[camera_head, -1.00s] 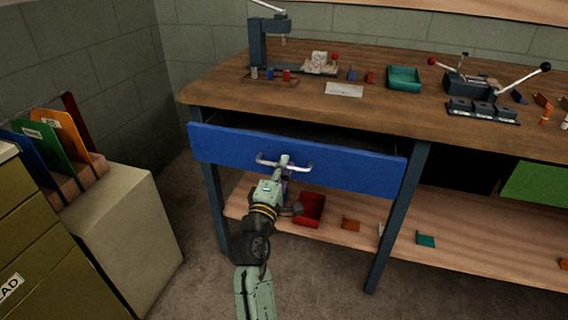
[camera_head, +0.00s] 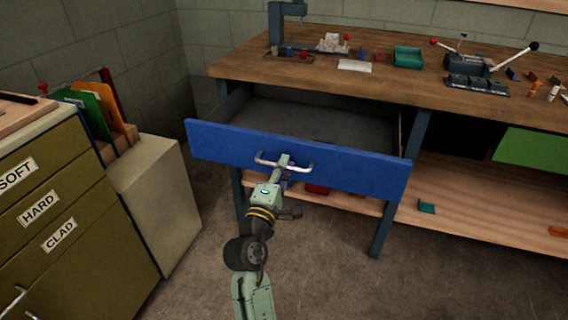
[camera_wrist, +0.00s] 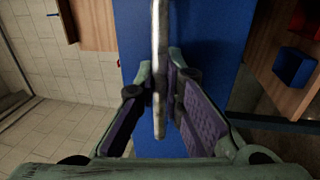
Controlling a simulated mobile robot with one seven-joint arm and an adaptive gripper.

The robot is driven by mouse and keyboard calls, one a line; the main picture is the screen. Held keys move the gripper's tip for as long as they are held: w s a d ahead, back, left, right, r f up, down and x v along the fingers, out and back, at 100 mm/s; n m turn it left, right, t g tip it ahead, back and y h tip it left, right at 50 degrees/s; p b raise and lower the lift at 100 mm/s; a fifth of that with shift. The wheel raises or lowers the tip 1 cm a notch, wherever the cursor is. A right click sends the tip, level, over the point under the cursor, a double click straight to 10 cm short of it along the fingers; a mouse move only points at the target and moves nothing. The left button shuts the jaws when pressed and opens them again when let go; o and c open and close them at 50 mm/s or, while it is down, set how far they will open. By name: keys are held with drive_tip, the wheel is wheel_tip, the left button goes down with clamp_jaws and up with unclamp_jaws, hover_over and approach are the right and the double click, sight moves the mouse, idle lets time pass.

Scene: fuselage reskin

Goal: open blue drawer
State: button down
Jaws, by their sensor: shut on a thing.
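The blue drawer (camera_head: 350,168) under the wooden workbench is pulled well out in the head view, and its grey interior (camera_head: 310,118) shows empty. Its silver bar handle (camera_head: 301,166) is on the middle of the front. My gripper (camera_head: 283,163) is at the handle, shut on it. In the wrist view the handle bar (camera_wrist: 160,45) runs upright between the purple-padded fingers (camera_wrist: 165,105), with the blue drawer front (camera_wrist: 215,35) behind. The fingertips are partly hidden by the handle in the wrist view.
A green drawer (camera_head: 535,150) sits at the right. An olive cabinet (camera_head: 60,200) and a pale box (camera_head: 160,190) stand at the left. Bare floor lies in front.

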drive_tip(key=shift+s+a, duration=0.15)
drive_tip(key=shift+s, duration=0.2)
drive_tip(key=c, duration=1.7)
unclamp_jaws()
drive_tip(key=v, duration=0.7)
drive_tip(key=shift+s+a, duration=0.1)
drive_tip(key=shift+s, duration=0.15)
